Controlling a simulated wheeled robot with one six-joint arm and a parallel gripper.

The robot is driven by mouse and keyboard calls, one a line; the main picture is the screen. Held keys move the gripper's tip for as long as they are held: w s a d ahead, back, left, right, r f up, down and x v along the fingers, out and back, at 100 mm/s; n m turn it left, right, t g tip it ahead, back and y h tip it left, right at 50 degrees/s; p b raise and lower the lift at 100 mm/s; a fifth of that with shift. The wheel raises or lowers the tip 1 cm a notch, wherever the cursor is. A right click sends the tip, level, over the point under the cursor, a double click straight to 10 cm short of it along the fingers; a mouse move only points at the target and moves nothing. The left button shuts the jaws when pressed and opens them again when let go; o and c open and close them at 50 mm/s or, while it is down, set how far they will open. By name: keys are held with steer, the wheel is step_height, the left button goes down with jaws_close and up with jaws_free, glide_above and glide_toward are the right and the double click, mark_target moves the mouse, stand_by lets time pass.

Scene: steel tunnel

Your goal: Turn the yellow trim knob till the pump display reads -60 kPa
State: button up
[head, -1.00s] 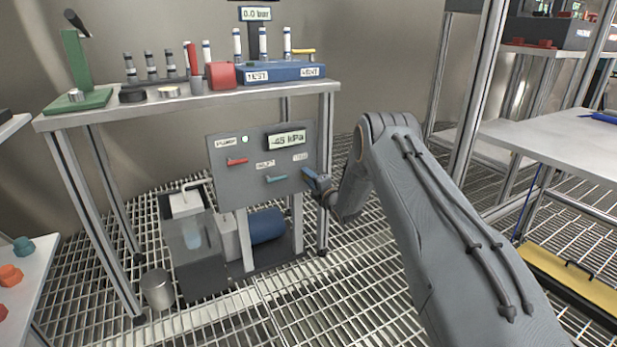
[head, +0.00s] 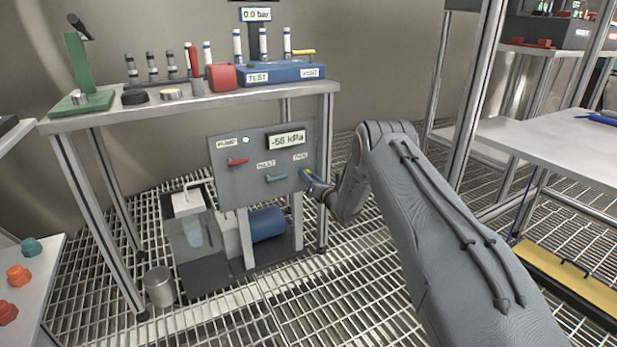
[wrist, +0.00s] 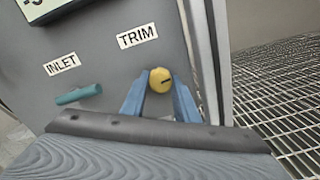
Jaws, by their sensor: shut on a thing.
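The yellow trim knob (wrist: 160,80) sits below the TRIM label on the grey pump panel (head: 230,185). A dark mark shows on its face, tilted in the wrist view. My gripper (wrist: 160,92) is shut on the knob, one blue finger on each side; in the head view my gripper (head: 310,181) is at the panel's right edge and mostly hides the knob. The pump display (head: 287,140) reads about -56 kPa; the digits are small. In the wrist view only a corner of the display (wrist: 40,8) shows.
A red lever (head: 237,162) and a teal inlet lever (head: 276,178) stand out from the panel.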

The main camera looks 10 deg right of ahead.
steer(key=shift+s+a+f+n, duration=0.1)
steer(key=shift+f+n, duration=0.05)
steer(key=shift+n, duration=0.65)
steer(key=o, duration=1)
steer(key=shift+o, duration=0.3)
steer(key=p+v, duration=0.3)
steer(key=v, duration=0.4)
steer(key=shift+s, duration=0.35)
